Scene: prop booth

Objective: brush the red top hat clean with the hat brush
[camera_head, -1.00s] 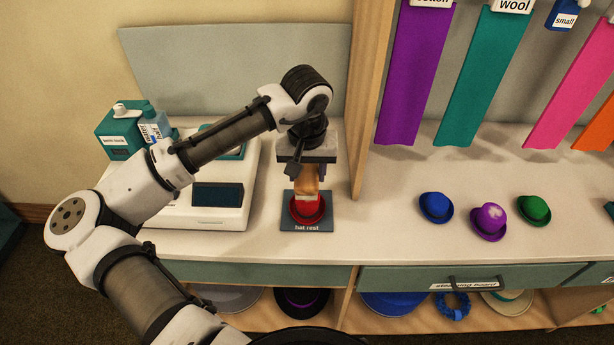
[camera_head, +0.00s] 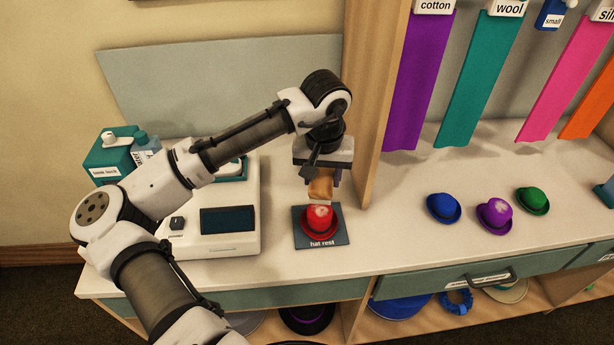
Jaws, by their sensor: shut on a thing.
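The red top hat (camera_head: 319,224) sits upright on the dark hat rest (camera_head: 338,239), with a pale patch on its crown. My gripper (camera_head: 322,182) is shut on the hat brush (camera_head: 320,188), a tan wooden brush with pale bristles. The brush hangs just above and behind the top of the red hat. I cannot tell whether the bristles touch the crown. The gripper's fingers are partly hidden by the brush and the wrist.
A white machine (camera_head: 210,222) with a dark screen stands left of the hat rest. A wooden post (camera_head: 380,110) rises close to the right of my gripper. Blue (camera_head: 443,208), purple (camera_head: 494,214) and green (camera_head: 531,200) hats stand on the counter at right.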

